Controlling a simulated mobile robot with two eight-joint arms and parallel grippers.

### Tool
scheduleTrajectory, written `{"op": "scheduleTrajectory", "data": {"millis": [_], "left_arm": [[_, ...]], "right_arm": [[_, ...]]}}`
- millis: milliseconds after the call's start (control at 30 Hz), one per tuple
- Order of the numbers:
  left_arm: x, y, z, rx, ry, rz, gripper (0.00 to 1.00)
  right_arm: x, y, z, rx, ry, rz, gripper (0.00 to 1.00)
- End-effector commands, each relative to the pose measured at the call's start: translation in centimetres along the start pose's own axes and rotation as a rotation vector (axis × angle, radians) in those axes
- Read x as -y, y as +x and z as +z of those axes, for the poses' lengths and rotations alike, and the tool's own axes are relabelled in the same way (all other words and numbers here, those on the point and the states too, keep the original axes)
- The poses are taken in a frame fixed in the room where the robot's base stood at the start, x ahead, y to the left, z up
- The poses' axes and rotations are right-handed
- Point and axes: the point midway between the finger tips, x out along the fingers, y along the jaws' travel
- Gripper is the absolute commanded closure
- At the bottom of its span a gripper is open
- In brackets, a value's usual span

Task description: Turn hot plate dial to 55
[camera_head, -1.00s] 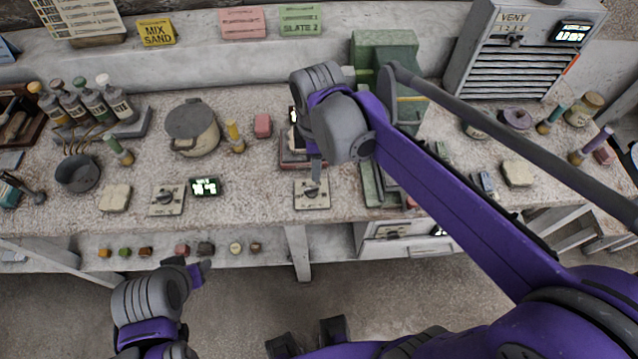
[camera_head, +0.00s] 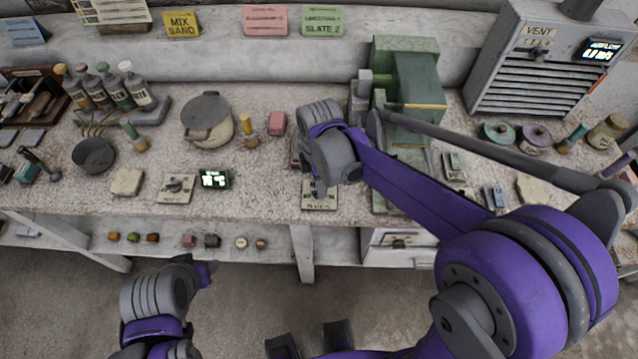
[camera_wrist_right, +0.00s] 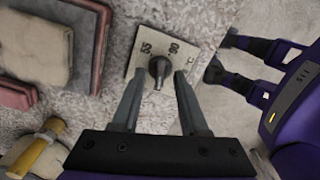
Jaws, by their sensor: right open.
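A square pale dial plate (camera_head: 319,201) with a dark knob lies near the bench's front edge. In the wrist view the dark knob (camera_wrist_right: 158,68) stands on the plate, with printed numbers around it. My right gripper (camera_head: 320,182) is over this dial and hides part of it. In the wrist view the right gripper (camera_wrist_right: 159,77) is open, its two fingertips on either side of the knob's near end. Contact cannot be told. My left gripper (camera_head: 205,272) hangs low in front of the bench, empty as far as I see; its jaw opening is unclear.
A second dial plate (camera_head: 176,188) and a small lit display (camera_head: 214,179) are to the left. A green machine (camera_head: 405,90) is right of the gripper. A vent unit (camera_head: 540,65) is at back right.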

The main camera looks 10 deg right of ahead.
Motion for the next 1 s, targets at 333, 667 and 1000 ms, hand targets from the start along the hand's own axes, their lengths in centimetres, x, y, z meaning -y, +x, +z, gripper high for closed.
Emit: {"op": "scheduleTrajectory", "data": {"millis": [333, 667, 1000], "left_arm": [[0.00, 0.04, 0.03, 0.000, 0.000, 0.000, 0.50], [0.00, 0.04, 0.04, 0.000, 0.000, 0.000, 0.50], [0.00, 0.06, 0.06, 0.000, 0.000, 0.000, 0.50]], "right_arm": [[0.00, 0.62, 0.01, 0.000, 0.000, 0.000, 0.56], [0.01, 0.60, 0.00, 0.000, 0.000, 0.000, 1.00], [0.00, 0.59, 0.00, 0.000, 0.008, 0.000, 1.00]]}}
